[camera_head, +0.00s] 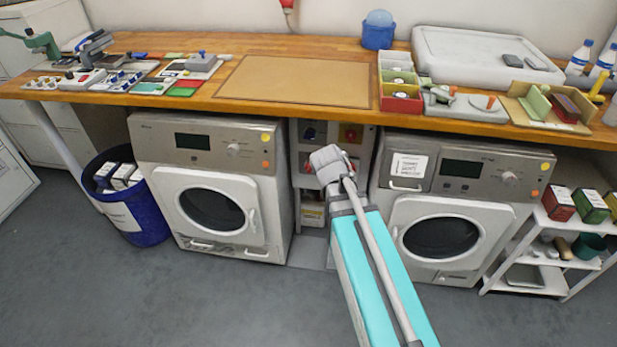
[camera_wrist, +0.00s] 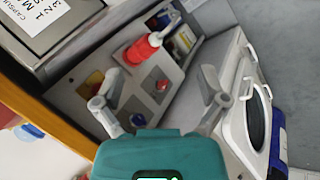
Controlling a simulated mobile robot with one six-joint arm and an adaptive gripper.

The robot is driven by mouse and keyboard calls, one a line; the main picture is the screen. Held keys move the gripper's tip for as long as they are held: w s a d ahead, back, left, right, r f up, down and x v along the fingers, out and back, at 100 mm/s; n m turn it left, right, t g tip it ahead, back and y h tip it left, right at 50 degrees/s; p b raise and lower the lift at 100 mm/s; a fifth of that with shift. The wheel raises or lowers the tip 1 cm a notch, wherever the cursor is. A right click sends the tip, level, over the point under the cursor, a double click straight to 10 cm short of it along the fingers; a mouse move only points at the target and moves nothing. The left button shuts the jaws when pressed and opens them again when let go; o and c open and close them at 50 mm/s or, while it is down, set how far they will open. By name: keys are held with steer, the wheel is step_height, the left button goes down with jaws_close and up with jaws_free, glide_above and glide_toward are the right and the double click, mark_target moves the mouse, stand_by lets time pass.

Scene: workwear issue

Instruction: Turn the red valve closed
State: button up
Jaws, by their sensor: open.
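A grey panel stands between the two washing machines, partly hidden behind my arm in the head view. In the wrist view, a red handle (camera_wrist: 138,51) with a pale end sticks out from this panel; it looks like the red valve. In the head view my gripper (camera_head: 328,163) hides much of the panel.
A red button on yellow (camera_head: 351,134) and a blue knob (camera_head: 308,133) are also on the panel. Washing machines stand left (camera_head: 148,148) and right (camera_head: 465,163). The wooden worktop (camera_head: 345,47) overhangs above. A blue bin (camera_head: 148,220) stands left; the floor in front is clear.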

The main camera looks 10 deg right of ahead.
steer(key=w+d+f+n+t+h+b, duration=0.1)
steer(key=w+f+n+t+h+b, duration=0.2)
steer(key=w+f+b, duration=0.4)
steer(key=n+t+y+b, duration=0.2)
steer(key=n+t+b, duration=0.9)
steer(key=n+b, duration=1.55)
glide_toward(309, 169)
steer(key=shift+s+a+r+m+b, duration=0.15)
steer(key=shift+s+a+m+b, duration=0.1)
steer(key=shift+s+m+b, duration=0.45)
steer(key=shift+s+a+r+m+b, duration=0.15)
steer(key=shift+s+a+m+b, duration=0.25)
steer(key=shift+m+b, duration=0.6)
steer(key=shift+d, duration=0.15)
steer(key=x, duration=1.3)
steer(key=shift+w+d+f, duration=0.15)
steer(key=shift+w+f, duration=0.1)
steer(key=shift+w, duration=0.05)
steer(key=shift+c, duration=0.2)
steer(key=c, duration=1.1)
